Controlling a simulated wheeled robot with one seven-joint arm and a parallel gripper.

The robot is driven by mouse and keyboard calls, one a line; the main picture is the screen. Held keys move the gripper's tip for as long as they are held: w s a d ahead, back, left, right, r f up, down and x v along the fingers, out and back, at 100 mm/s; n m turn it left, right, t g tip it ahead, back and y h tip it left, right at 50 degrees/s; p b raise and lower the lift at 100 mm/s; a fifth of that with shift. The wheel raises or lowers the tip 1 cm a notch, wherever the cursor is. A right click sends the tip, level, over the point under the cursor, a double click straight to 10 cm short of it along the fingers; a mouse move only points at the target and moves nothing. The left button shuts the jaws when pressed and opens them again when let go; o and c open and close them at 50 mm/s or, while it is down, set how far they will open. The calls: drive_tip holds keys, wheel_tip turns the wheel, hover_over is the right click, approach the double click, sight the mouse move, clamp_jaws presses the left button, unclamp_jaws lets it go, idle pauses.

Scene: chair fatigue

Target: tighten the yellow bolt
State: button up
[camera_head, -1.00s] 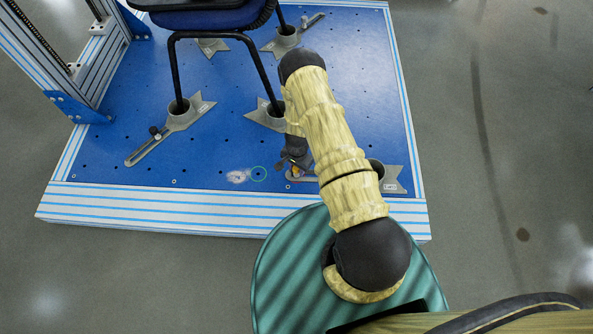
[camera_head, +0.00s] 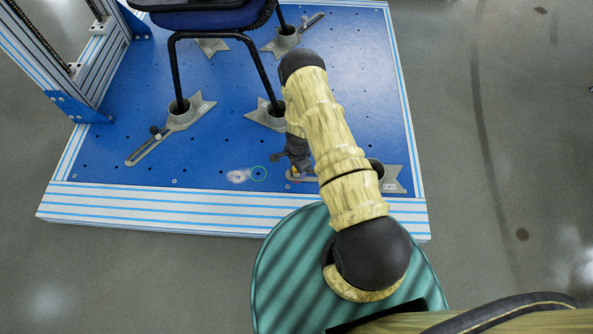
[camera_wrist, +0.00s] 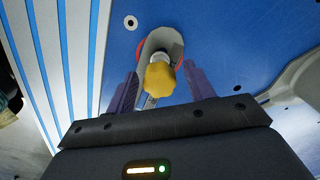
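The yellow bolt (camera_wrist: 160,78) has a lobed yellow head on a pale metal shank and stands in the slot of a grey metal clamp (camera_wrist: 165,45). My gripper (camera_wrist: 162,88) is open, with one dark purple finger on each side of the bolt head. Blue shows between the head and each finger, so neither appears to touch it. In the head view my gripper (camera_head: 297,158) is over the clamp at the front of the blue plate, and it and my arm mostly hide the bolt there.
The blue perforated plate (camera_head: 215,150) has a striped front edge (camera_head: 150,205). A chair with a black frame (camera_head: 258,65) stands in grey foot cups (camera_head: 183,112). A similar clamp with a dark knob (camera_head: 155,132) lies to the left. A metal upright (camera_head: 75,50) stands at the back left.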

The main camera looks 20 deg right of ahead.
drive_tip(key=n, duration=0.3)
drive_tip(key=shift+a+n, duration=0.1)
drive_tip(key=shift+n, duration=0.2)
drive_tip(key=shift+n, duration=0.3)
drive_tip(key=n, duration=0.3)
drive_tip(key=shift+n+p, duration=0.3)
drive_tip(key=shift+n, duration=0.1)
drive_tip(key=n, duration=0.4)
